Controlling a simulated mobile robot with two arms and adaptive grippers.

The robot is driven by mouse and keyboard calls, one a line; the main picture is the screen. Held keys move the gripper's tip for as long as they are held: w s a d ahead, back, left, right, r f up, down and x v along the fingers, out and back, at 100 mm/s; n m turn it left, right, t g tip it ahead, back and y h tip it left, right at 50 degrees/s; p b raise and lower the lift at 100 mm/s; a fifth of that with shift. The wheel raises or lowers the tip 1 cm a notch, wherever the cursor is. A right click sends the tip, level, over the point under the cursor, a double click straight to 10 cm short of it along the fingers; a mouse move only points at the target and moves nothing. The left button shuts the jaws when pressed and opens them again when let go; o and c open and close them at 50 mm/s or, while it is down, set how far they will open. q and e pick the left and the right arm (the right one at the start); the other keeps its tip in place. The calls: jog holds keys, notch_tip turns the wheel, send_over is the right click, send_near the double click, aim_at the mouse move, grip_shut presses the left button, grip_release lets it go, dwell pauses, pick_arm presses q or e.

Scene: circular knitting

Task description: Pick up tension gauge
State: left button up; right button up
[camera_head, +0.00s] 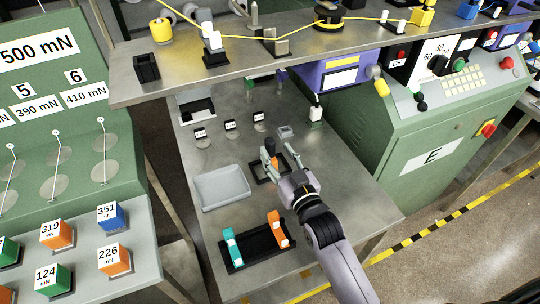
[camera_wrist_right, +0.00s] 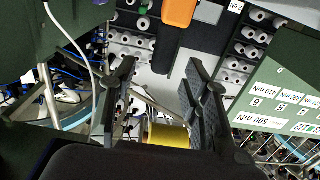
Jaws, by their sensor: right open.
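A small orange device (camera_head: 275,163), which looks like the tension gauge, stands at a square black holder (camera_head: 257,172) on the grey table. My right gripper (camera_head: 279,158) is at it and partly hides it in the head view. In the right wrist view, an orange body with a dark part (camera_wrist_right: 178,12) shows at the top edge, beyond the fingertips. The right gripper's two dark fingers (camera_wrist_right: 158,75) are spread apart, with nothing held between them. I cannot tell whether a finger touches the device. My left gripper is not in view.
A black rack (camera_head: 258,262) with a teal and an orange piece stands in front. A pale tray (camera_head: 222,187) lies left of the holder. A metal shelf (camera_head: 330,50) with yarn guides overhangs the back. A green machine (camera_head: 425,150) marked E stands right.

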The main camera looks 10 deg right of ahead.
aim_at(272, 145)
jog(key=w, duration=0.2)
jog(key=w+a+p, duration=0.1)
jog(key=w, duration=0.1)
jog(key=shift+r, duration=0.3)
jog(key=shift+w+a+f, duration=0.1)
jog(key=shift+w, duration=0.35)
jog(key=shift+s, duration=0.1)
jog(key=shift+c, duration=0.4)
grip_shut()
